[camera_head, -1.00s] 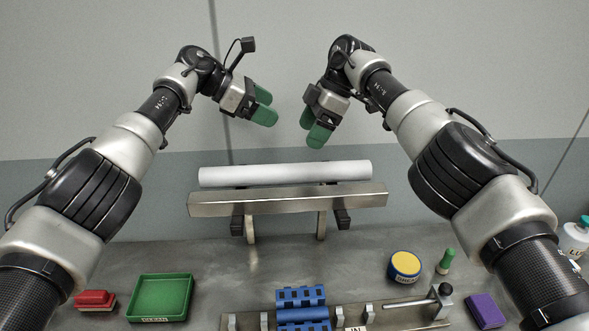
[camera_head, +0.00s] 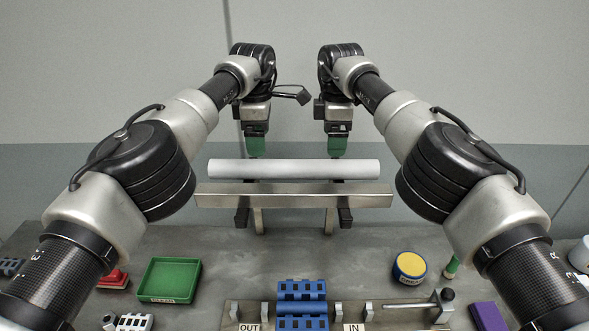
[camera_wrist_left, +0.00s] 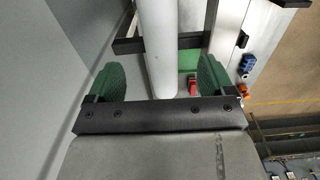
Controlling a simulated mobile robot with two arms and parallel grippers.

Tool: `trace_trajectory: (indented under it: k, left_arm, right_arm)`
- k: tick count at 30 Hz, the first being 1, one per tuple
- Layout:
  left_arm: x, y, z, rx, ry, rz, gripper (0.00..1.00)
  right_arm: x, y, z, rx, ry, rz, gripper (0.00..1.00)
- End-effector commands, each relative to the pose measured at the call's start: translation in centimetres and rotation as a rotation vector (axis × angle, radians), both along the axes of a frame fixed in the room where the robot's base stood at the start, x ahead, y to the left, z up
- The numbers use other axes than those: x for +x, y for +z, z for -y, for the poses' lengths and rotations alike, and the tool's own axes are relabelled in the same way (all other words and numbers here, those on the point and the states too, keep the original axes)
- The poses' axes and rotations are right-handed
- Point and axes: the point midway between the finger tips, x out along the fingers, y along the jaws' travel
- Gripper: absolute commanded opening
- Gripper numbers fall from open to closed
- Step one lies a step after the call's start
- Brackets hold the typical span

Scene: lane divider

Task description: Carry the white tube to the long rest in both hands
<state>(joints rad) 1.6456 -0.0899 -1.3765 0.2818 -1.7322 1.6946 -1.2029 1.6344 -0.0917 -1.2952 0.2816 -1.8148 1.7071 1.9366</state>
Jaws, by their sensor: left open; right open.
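The white tube (camera_head: 294,169) lies level along the back of a raised metal rail (camera_head: 294,195) in the head view. My left gripper (camera_head: 256,150) points down just above the tube, left of its middle. In the left wrist view the tube (camera_wrist_left: 157,45) runs between the two green fingers of my left gripper (camera_wrist_left: 160,80), with a gap on each side. My right gripper (camera_head: 337,148) points down above the tube, right of its middle. Both are empty. The right gripper's fingers overlap in the head view. I cannot pick out a separate long rest with certainty.
On the bench stand a green tray (camera_head: 169,279), a blue ribbed block (camera_head: 302,300) in a fixture marked OUT and IN, a yellow-topped blue tin (camera_head: 409,268) and a purple block (camera_head: 488,316). The wall is close behind the tube.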

Motion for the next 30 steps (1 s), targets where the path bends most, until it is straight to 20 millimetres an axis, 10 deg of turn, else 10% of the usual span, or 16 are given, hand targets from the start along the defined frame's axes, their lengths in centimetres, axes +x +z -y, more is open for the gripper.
trace_trajectory:
  k: [15, 30]
  left_arm:
    - [0.0, -8.3, 0.0, -0.001, 0.001, -0.002, 0.83]
    - [0.0, -9.1, 0.0, -0.002, 0.001, 0.000, 0.74]
  right_arm:
    - [-0.1, -8.3, -0.1, 0.002, 0.000, -0.001, 0.83]
    - [0.0, -9.1, 0.0, 0.002, 0.001, 0.000, 0.74]
